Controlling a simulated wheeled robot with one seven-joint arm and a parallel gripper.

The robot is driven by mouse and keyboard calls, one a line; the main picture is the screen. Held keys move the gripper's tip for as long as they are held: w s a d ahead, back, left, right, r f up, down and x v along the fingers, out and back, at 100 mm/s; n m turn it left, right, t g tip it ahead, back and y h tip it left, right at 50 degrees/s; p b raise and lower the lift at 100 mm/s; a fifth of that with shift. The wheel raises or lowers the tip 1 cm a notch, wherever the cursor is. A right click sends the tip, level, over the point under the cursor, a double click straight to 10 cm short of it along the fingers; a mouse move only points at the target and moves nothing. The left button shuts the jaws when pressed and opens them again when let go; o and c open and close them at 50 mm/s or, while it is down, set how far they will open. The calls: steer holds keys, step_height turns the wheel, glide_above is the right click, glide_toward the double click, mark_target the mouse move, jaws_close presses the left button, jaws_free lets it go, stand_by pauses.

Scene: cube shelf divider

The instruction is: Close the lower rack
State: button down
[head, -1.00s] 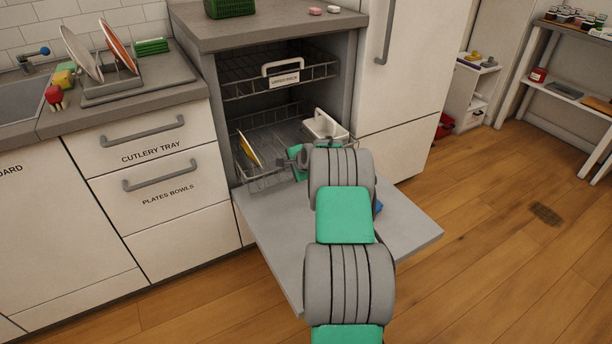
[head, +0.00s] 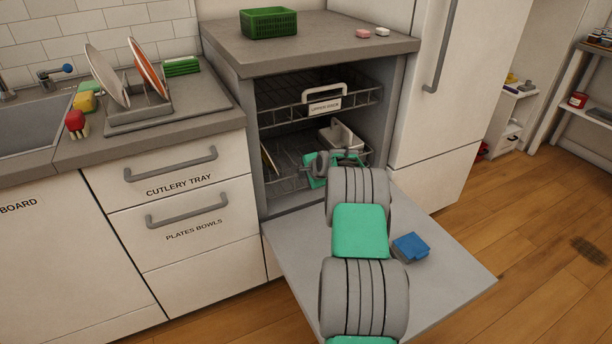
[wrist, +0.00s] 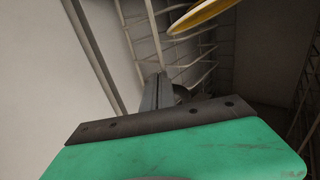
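The lower rack (head: 286,184) is a grey wire rack low inside the dishwasher, now mostly within the cavity. It holds a yellow-rimmed plate (head: 268,160) at the left and a white basket (head: 343,136) at the right. My gripper (head: 318,166) is at the front of this rack, partly hidden by my arm. In the wrist view my gripper's fingers (wrist: 156,92) look closed together, with rack wires (wrist: 193,52) and the plate (wrist: 203,12) just beyond. I see nothing clearly held between them. The rack's front handle is hidden.
The dishwasher door (head: 445,275) is folded down under my arm, with a blue block (head: 410,247) on it. The upper rack (head: 285,112) with its labelled handle sits inside above. Drawers (head: 185,185) stand left, a tall white cabinet (head: 440,130) right.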

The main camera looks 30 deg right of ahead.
steer(key=s+a+f+p+v, duration=0.15)
steer(key=p+v, duration=0.25)
steer(key=v, duration=0.9)
steer(key=s+a+r+n+g+p, duration=0.1)
steer(key=s+a+r+n+p, duration=0.1)
steer(key=a+r+n+p, duration=0.3)
steer(key=s+a+r+n+g+y+p, duration=0.1)
steer(key=s+a+r+p, duration=0.1)
steer(key=a+r, duration=0.6)
steer(key=s+a+r+n+g+p, duration=0.1)
steer(key=s+a+r+n+p, duration=0.25)
steer(key=a+r, duration=0.25)
steer(key=s+a+r+n+g+p, duration=0.1)
steer(key=s+a+r+n+p, duration=0.4)
steer(key=s, duration=0.5)
steer(key=s+a+r+n+g+p, duration=0.2)
steer(key=s+a+r+n+p, duration=0.3)
steer(key=s+a, duration=0.3)
steer(key=s+r, duration=0.1)
steer(key=s, duration=0.1)
steer(key=shift+s+a, duration=0.2)
steer(key=shift+s, duration=0.05)
